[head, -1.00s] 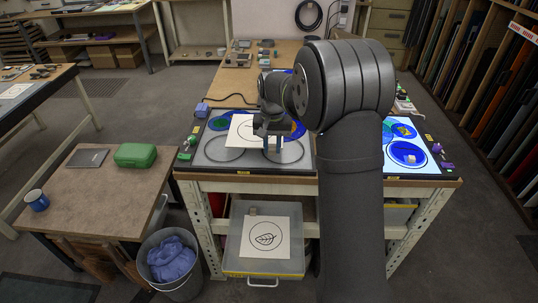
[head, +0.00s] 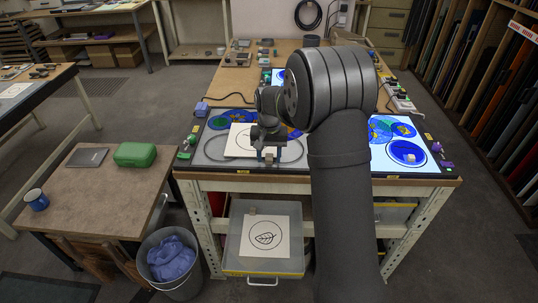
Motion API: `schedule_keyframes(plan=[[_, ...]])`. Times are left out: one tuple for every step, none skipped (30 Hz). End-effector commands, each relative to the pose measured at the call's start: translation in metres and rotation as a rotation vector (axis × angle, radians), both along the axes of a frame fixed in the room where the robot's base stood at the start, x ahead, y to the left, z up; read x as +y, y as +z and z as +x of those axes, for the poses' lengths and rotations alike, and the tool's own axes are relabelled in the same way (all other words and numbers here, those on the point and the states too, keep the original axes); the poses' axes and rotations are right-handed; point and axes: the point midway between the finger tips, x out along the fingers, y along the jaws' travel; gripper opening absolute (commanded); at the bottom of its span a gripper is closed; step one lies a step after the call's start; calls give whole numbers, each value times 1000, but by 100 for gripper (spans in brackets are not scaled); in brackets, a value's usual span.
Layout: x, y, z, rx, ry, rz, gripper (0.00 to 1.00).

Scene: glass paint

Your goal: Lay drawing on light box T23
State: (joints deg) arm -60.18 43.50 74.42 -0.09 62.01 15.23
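A white drawing sheet (head: 237,143) with a dark circle on it is at the grey, unlit light box panel (head: 208,160) on the left of the bench. I cannot tell whether it lies flat on the panel or is just above it. Another drawing with a leaf (head: 265,242) lies in the open drawer (head: 236,262) below. No T23 label is readable.
A lit panel (head: 386,158) with blue glass rounds is on the right, partly behind my arm. Small coloured items line the panels' edges. A side table (head: 90,180) with a green case (head: 135,154) and blue mug (head: 37,199) stands left, a bin (head: 180,286) below.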

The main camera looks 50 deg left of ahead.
Motion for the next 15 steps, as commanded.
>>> schedule_keyframes(plan=[[0, 0, 0, 0, 0, 0, 45], [0, 0, 0, 0, 0, 0, 45], [0, 0, 0, 0, 0, 0, 45], [0, 0, 0, 0, 0, 0, 45], [0, 0, 0, 0, 0, 0, 45], [0, 1, 0, 0, 0, 0, 45], [0, 2, 0, -1, 0, 1, 45], [0, 3, 0, -1, 0, 1, 45], [0, 6, 0, -1, 0, 2, 45], [1, 10, 0, -1, 0, 3, 45], [1, 14, 0, -1, 0, 3, 45], [1, 21, 0, -2, 0, 4, 45], [1, 26, 1, -2, 0, 5, 45], [1, 32, 0, -1, 0, 4, 45], [1, 41, 0, -1, 0, 4, 45]])
